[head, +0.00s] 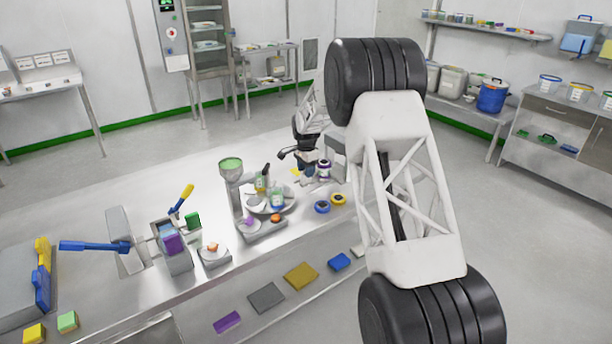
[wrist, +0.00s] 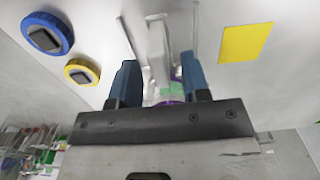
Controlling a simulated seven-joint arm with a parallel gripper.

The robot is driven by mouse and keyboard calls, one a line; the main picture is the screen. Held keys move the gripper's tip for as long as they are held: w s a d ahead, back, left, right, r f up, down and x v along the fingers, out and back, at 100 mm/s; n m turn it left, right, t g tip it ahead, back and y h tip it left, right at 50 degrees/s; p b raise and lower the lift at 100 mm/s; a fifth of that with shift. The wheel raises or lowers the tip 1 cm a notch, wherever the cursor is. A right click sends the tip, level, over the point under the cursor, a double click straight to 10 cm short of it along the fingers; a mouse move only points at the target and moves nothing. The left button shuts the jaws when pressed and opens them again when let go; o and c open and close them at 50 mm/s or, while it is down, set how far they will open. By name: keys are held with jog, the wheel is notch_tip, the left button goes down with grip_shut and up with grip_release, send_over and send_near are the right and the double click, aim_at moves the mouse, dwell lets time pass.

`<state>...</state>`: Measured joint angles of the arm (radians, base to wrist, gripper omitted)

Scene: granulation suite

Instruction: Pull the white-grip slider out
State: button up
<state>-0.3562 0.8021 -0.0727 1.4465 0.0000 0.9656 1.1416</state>
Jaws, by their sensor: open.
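In the wrist view, my gripper (wrist: 158,60) is open, with one blue finger on each side. A pale, whitish bar (wrist: 158,38) shows between and beyond the fingertips, with a thin dark line on either side; it looks like the slider's white grip. Its lower end is partly hidden by my gripper, with bits of green and purple there. I cannot tell whether the fingers touch it. In the head view, my gripper (head: 307,172) is low over the far right part of the steel bench, and the slider is not clear there.
A blue ring (wrist: 46,34) and a yellow ring (wrist: 82,72) lie left of my gripper in the wrist view. A yellow square (wrist: 247,42) lies to the right.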

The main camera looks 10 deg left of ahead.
jog(key=shift+r, duration=2.3)
jog(key=o, duration=0.6)
jog(key=n, duration=1.8)
jog(key=shift+f, duration=0.1)
